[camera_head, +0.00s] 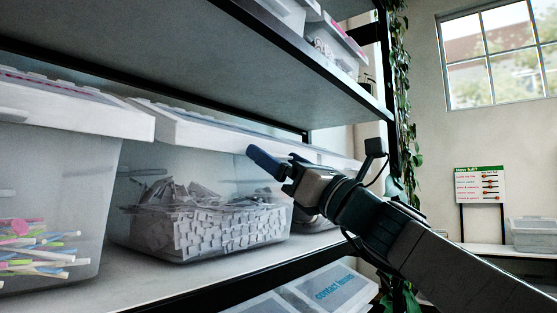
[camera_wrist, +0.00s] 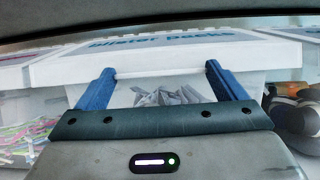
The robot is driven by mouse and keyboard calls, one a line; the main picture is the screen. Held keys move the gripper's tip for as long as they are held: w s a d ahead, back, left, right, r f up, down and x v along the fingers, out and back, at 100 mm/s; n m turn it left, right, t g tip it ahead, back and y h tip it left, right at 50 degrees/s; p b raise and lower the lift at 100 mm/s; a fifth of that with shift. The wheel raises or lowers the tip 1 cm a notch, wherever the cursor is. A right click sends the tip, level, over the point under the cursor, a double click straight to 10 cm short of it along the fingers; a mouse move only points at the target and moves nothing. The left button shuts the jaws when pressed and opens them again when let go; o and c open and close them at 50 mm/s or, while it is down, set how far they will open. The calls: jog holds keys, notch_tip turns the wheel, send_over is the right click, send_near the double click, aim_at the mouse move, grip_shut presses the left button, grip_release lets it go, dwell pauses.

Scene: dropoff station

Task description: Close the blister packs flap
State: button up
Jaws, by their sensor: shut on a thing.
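The blister packs bin (camera_head: 205,225) is a clear plastic box on the middle shelf, holding many silvery-white blister packs. Its white flap (camera_head: 195,128) lies across the top with its front edge along the bin's front. My gripper (camera_head: 262,158) is at the right part of the flap's front. In the wrist view its two blue fingers (camera_wrist: 162,73) stand apart, with a thin white bar at the flap's edge spanning between them. The fingers' exact contact is hard to see.
A bin of colourful sticks (camera_head: 45,230) stands to the left under its own white flap. Another bin with dark contents (camera_wrist: 290,112) is to the right. The upper shelf (camera_head: 200,45) hangs close above. A lower bin (camera_head: 335,287) reads contact lenses.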

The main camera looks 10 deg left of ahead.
jog(key=shift+w+a+f, duration=0.25)
jog(key=shift+a+f, duration=0.1)
jog(key=shift+f, duration=0.4)
jog(key=o, duration=1.1)
jog(key=v, duration=1.3)
jog(key=shift+d+f+b, duration=0.15)
jog(key=shift+f+b, duration=0.05)
jog(key=shift+b, duration=0.2)
jog(key=shift+s, duration=0.1)
